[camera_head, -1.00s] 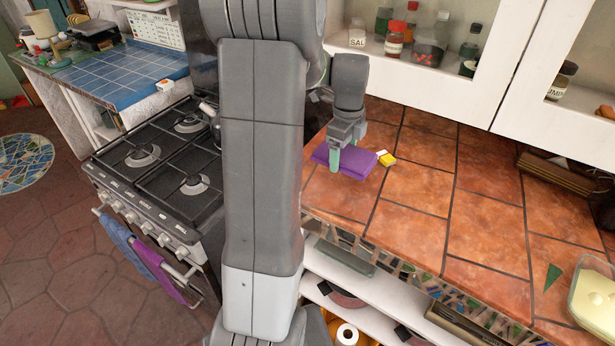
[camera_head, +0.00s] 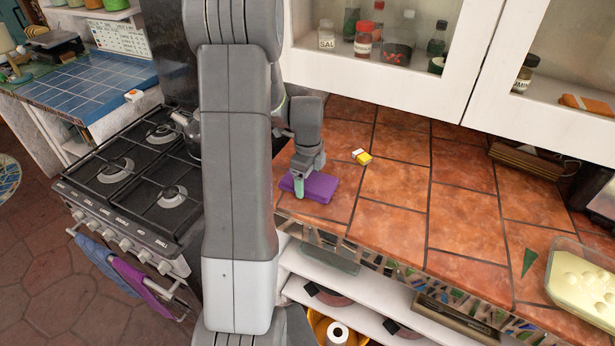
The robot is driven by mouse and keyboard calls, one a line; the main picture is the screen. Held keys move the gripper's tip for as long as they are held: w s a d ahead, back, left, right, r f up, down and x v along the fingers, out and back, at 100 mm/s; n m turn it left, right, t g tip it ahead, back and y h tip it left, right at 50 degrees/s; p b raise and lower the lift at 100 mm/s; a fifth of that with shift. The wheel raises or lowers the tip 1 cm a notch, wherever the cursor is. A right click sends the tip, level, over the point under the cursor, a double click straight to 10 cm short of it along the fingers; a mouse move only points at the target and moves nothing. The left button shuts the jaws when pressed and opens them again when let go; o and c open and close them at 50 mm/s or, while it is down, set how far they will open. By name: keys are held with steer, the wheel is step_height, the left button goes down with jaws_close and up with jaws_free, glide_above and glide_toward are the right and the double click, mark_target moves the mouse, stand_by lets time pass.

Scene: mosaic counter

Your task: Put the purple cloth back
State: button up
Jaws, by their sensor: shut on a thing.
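A folded purple cloth (camera_head: 319,188) is at the front left of the terracotta-tiled counter, close to its front edge. My gripper (camera_head: 299,189) points down at the cloth's left part and is shut on it. One green fingertip shows in front of the cloth; the other is hidden. I cannot tell whether the cloth touches the tiles. Another purple cloth (camera_head: 139,277) hangs beside a blue cloth (camera_head: 97,250) on the oven rail.
A small yellow-and-white box (camera_head: 362,156) lies behind the held cloth. The stove (camera_head: 140,185) stands left, with a kettle (camera_head: 192,132) on it. White cabinets (camera_head: 455,95) hang above the counter. A container (camera_head: 583,287) stands at the right. The counter's middle (camera_head: 395,185) is clear.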

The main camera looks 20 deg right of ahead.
mark_target(308, 179)
steer(key=shift+f, duration=0.15)
steer(key=o, duration=0.9)
steer(key=shift+o, duration=0.2)
step_height(308, 179, up, 12)
steer(key=b, duration=0.1)
steer(key=shift+r, duration=0.2)
